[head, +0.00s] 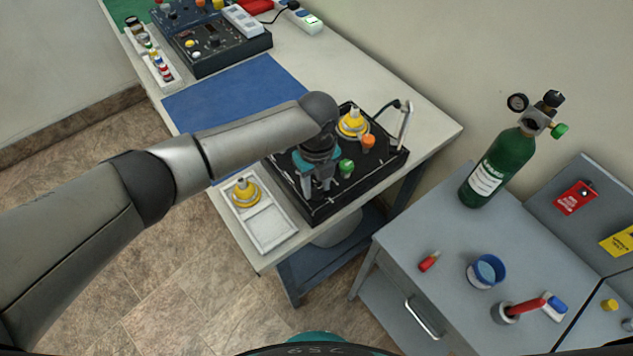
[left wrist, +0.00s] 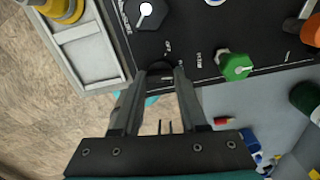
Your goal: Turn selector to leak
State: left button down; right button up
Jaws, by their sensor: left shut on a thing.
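The black trainer panel (head: 295,193) lies on the white bench. My left gripper (head: 319,192) comes down over its front part, fingers pointing down. In the left wrist view the left gripper (left wrist: 160,76) is closed around a dark round knob (left wrist: 161,67) near the panel's edge, which seems to be the selector. The fingers hide most of it, and its pointer does not show. Small white lettering stands beside it, too small to read surely. A second black knob with a white pointer (left wrist: 148,12) is farther up the panel. My right gripper is not in view.
A green knob (head: 346,167), an orange knob (head: 368,142) and a yellow fitting (head: 353,124) stand near the gripper. A white tray (head: 268,232) with a yellow-based part (head: 245,193) lies beside the panel. A green cylinder (head: 497,165) stands on the grey cabinet at right.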

aim_at(317, 189)
pick_arm(q)
jog(key=m, duration=0.5)
jog(key=shift+m, duration=0.3)
jog(key=m+b, duration=0.1)
jog(key=m, duration=0.3)
jog(key=shift+m, duration=0.3)
jog(key=shift+c, duration=2.2)
grip_release()
notch_tip(317, 189, up, 15)
jog(key=shift+r, duration=0.15)
